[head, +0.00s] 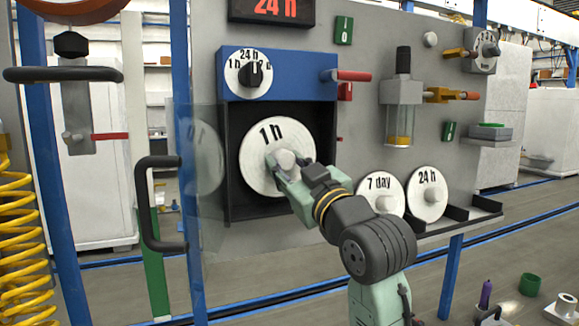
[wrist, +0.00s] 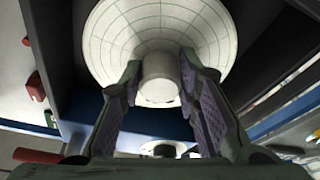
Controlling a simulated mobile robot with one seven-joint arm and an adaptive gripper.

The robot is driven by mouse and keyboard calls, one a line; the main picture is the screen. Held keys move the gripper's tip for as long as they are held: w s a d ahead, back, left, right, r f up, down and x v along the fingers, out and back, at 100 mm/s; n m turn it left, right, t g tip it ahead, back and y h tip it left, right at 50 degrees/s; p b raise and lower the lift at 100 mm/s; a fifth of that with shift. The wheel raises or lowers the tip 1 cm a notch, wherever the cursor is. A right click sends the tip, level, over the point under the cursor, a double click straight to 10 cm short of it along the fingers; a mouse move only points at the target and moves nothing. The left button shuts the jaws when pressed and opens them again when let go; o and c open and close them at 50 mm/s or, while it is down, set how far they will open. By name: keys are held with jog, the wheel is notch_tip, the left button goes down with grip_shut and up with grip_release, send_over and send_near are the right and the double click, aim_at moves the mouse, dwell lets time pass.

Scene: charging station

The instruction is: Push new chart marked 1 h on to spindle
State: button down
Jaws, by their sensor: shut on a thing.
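The white round chart marked 1 h (head: 262,138) is inside the black recorder box (head: 235,195), face outward. It also shows in the wrist view (wrist: 112,35) with its printed grid. My gripper (head: 287,168) is at the chart's centre, its fingers on both sides of the pale central knob, which shows in the wrist view (wrist: 158,75). The fingers (wrist: 158,85) are shut on this knob. The spindle is hidden behind the chart, and I cannot tell whether the chart is seated on it.
A clear door (head: 205,180) with a black handle (head: 150,205) stands open left of the box. Charts marked 7 day (head: 378,186) and 24 h (head: 428,188) stand in a black rack (head: 470,215) at right. A dial (head: 248,74) is above the box, with a red-handled lever (head: 352,76) beside it.

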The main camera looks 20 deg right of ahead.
jog(key=shift+w, duration=1.2)
jog(key=c, duration=1.1)
grip_release()
jog(key=v, duration=1.2)
jog(key=shift+a, duration=0.1)
